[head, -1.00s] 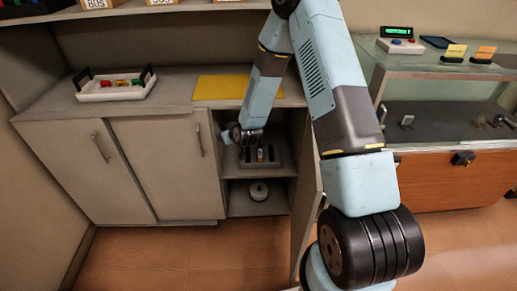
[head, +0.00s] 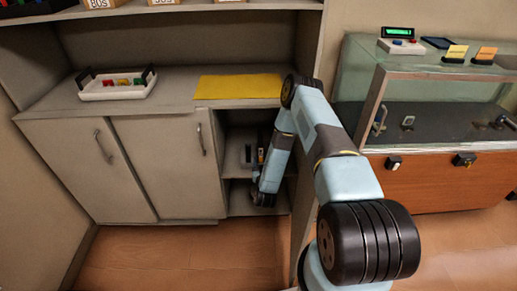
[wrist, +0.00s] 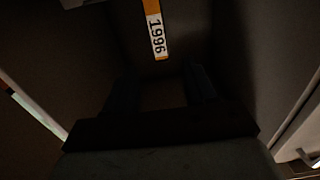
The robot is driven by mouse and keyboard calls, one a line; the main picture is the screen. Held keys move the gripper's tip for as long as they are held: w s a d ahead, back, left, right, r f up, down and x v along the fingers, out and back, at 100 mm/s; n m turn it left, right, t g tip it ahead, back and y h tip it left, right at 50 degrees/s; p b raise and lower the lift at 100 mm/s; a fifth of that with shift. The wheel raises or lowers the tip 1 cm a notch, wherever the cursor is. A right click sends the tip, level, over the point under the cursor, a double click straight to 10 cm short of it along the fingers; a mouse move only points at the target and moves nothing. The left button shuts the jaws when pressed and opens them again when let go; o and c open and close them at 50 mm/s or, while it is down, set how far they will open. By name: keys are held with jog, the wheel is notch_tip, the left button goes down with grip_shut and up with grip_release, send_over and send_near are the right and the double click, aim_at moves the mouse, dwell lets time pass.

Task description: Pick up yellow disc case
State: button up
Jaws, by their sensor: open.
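A narrow yellow-orange case (wrist: 151,8) with a white label reading 1996 (wrist: 157,38) shows at the top of the wrist view, beyond my fingertips. I take it for the yellow disc case. My gripper (wrist: 155,80) is a dark shape in the wrist view, its two fingers apart with nothing seen between them. It is apart from the case in that view. Small upright items (head: 261,155) stand on the bay's upper shelf, partly hidden by my arm.
A yellow mat (head: 238,87) and a white tray (head: 117,88) lie on the counter. A glass display case (head: 440,100) stands at right. The floor in front is clear.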

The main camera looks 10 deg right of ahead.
aim_at(262, 150)
jog(key=w, duration=0.2)
jog(key=w+d, duration=0.1)
jog(key=w, duration=0.2)
jog(key=w+d, duration=0.1)
jog(key=w, duration=0.2)
jog(key=shift+w+f, duration=0.1)
jog(key=shift+w+d+f, duration=0.15)
jog(key=shift+w, duration=1.15)
jog(key=shift+w+d+f, duration=0.1)
jog(key=shift+w+f, duration=0.05)
jog(key=shift+w, duration=1.1)
grip_shut()
